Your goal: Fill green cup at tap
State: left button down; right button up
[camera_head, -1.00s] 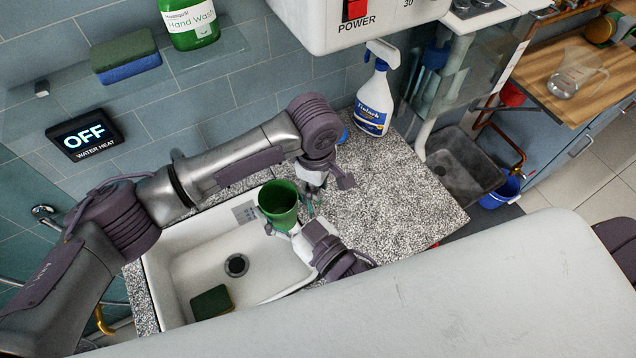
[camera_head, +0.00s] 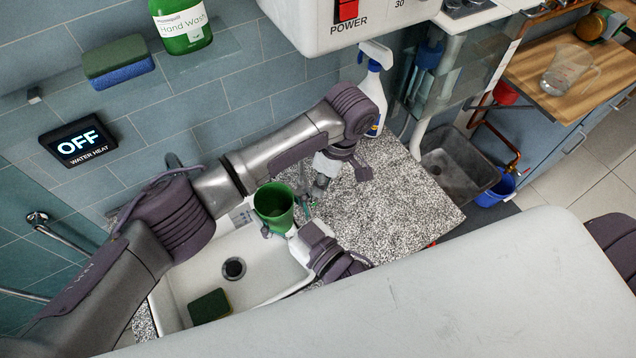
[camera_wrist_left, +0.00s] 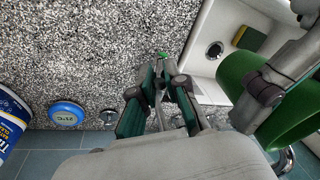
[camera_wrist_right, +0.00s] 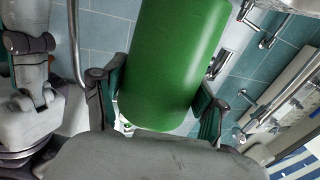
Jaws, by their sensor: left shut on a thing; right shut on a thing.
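The green cup (camera_head: 273,207) is held upright above the right rear corner of the sink (camera_head: 160,308), its open mouth toward the head camera. My right gripper (camera_head: 280,232) is shut around it. In the right wrist view, the green cup (camera_wrist_right: 178,60) stands between the fingers. My left gripper (camera_head: 307,207) is just right of the cup, low over the speckled counter. In the left wrist view, its fingers (camera_wrist_left: 165,72) are closed at the tips on a small green-tipped thing (camera_wrist_left: 163,54) that I cannot identify. The tap spout is not clear; my left arm covers much of that area.
A sponge (camera_head: 209,306) lies in the sink near the drain (camera_head: 233,268). A spray bottle (camera_head: 376,70) stands behind my left elbow. The speckled counter (camera_head: 400,205) is clear to the right. The water heat display (camera_head: 77,139) reads OFF.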

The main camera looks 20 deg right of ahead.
pick_arm(q)
jog(key=c, duration=1.2)
grip_release()
jog(key=v, duration=0.3)
jog(key=a+v, duration=0.1)
jog(key=v, duration=0.2)
jog(key=a+v, duration=0.1)
jog(key=v, duration=0.2)
jog(key=shift+r, duration=0.6)
jog(key=shift+d, duration=0.1)
